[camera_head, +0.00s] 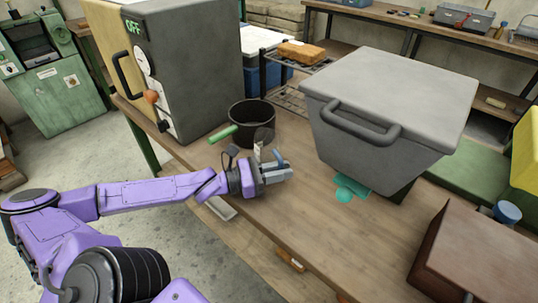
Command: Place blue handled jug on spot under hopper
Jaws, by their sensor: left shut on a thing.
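My left gripper (281,168) reaches in from the left, above the near edge of the wooden table. It is shut on the blue handle (278,155) of a small greyish jug (264,136). The jug is partly hidden by the gripper and overlaps the black pot behind it; its outline is hard to make out. The large grey hopper (385,115) stands to the right, with a dark loop handle on its front. A teal spot (346,194) shows on the table below the hopper's near left corner, right of my left gripper. My right gripper is out of view.
A black pot with a green handle (222,134) stands behind my left gripper. A grey machine (190,70) with dials stands at the table's left end. A brown box (478,262) is at lower right. The table (285,220) is clear between gripper and spot.

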